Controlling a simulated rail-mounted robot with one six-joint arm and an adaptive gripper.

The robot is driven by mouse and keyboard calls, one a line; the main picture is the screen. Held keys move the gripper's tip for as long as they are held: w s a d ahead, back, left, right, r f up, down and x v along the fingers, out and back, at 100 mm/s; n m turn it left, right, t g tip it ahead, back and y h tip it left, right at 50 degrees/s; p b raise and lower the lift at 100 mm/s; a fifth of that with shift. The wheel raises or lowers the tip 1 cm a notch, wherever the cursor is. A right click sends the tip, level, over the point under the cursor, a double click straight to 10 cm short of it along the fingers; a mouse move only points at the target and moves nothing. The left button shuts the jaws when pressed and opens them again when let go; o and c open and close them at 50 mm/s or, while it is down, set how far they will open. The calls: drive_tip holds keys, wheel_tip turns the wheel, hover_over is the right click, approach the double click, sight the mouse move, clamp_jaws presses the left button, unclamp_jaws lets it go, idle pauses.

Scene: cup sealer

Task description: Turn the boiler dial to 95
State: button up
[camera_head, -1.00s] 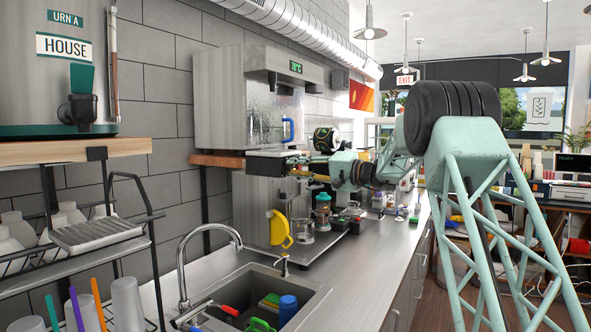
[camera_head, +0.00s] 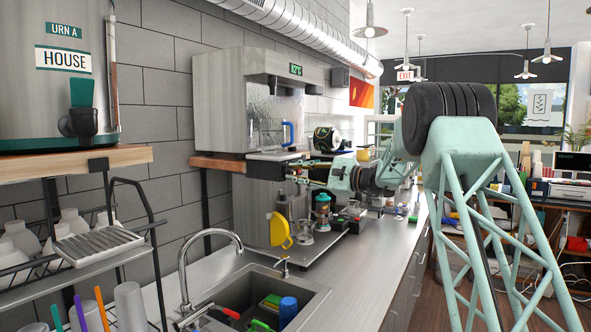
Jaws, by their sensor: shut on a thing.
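The boiler (camera_head: 222,95) is a pale metal box on a wooden wall shelf, left of the picture's middle. Its small green display (camera_head: 296,69) reads about 82°C. My gripper (camera_head: 300,165) is at the boiler's lower front, at the end of my pale green arm coming from the right. It is shut on the boiler dial, which is too small and too covered by the gripper to make out. The dial's markings cannot be read.
A blue-handled jug (camera_head: 288,133) stands at the boiler front. Below are a yellow-handled item (camera_head: 279,231), a green-lidded jar (camera_head: 322,207) and small containers. A sink with a tap (camera_head: 184,270) is in front. The counter (camera_head: 362,262) right of it is clear.

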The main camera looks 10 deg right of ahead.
drive_tip(key=m+p, duration=0.4)
drive_tip(key=m, duration=0.2)
drive_tip(key=shift+r+p, duration=0.1)
drive_tip(key=shift+p, duration=0.3)
drive_tip(key=m+p, duration=0.4)
drive_tip(key=m, duration=0.2)
drive_tip(key=shift+s+a+p, duration=0.1)
drive_tip(key=shift+s+p, duration=0.05)
drive_tip(key=shift+p, duration=0.2)
drive_tip(key=shift+f, duration=0.2)
drive_tip(key=o, duration=0.8)
drive_tip(key=shift+o, duration=0.2)
drive_tip(key=v, duration=1.2)
